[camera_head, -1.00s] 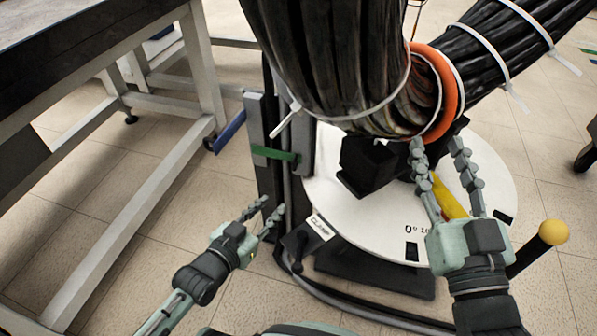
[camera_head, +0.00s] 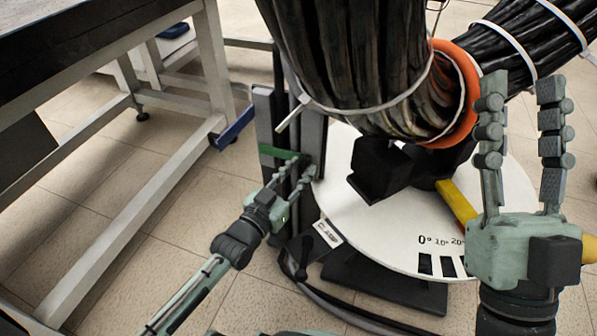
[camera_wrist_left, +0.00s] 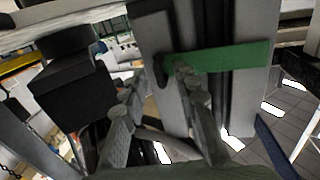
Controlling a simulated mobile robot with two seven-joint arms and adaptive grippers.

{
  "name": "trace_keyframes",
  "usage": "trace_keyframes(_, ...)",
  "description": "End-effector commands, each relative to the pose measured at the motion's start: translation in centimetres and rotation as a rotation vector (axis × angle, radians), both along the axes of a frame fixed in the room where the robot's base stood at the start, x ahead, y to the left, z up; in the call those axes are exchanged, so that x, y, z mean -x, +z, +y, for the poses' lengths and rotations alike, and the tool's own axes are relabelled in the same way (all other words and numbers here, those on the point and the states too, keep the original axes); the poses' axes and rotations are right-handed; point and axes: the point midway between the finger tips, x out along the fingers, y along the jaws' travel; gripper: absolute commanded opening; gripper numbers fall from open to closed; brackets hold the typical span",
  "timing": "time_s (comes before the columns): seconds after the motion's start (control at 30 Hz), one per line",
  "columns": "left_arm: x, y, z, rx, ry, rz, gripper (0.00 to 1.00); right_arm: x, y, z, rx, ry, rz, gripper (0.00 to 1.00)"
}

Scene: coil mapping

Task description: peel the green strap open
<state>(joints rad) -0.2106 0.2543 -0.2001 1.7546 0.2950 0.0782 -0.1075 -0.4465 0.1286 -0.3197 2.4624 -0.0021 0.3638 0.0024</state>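The green strap (camera_head: 278,152) is a short flat band across the grey upright post (camera_head: 264,120), left of the white disc. In the left wrist view, the strap (camera_wrist_left: 235,57) runs sideways across the post. My left gripper (camera_head: 296,174) is open, its fingertips at the strap's right end. In the left wrist view, one finger of my left gripper (camera_wrist_left: 155,85) overlaps the strap's left end; I cannot tell whether it touches. Nothing shows between the fingers. My right gripper (camera_head: 521,95) is open and empty, fingers up, in front of the disc's right side.
A white disc (camera_head: 375,225) with angle marks stands right of the post. A thick black cable bundle (camera_head: 350,50) with an orange ring (camera_head: 462,95) hangs above it. A yellow bar (camera_head: 456,205) lies near my right gripper. A grey-framed table (camera_head: 165,150) stands left.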

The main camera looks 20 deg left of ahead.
Motion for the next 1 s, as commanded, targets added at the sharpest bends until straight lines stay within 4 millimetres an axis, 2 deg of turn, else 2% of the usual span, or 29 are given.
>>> trace_keyframes(0.13, 0.02, -0.03, -0.01, 0.000, 0.000, 0.001, 0.29, -0.02, 0.00, 0.00, 0.000, 0.000, 0.000, 0.40)
trace_keyframes(0.4, 0.05, -0.04, -0.01, 0.000, 0.000, 0.001, 0.00, -0.03, -0.02, -0.01, 0.001, -0.001, 0.001, 0.40)
trace_keyframes(1.0, 0.41, -0.03, 0.19, -0.004, -0.012, 0.002, 0.00, -0.21, -0.02, 0.06, 0.005, 0.000, 0.013, 0.40)
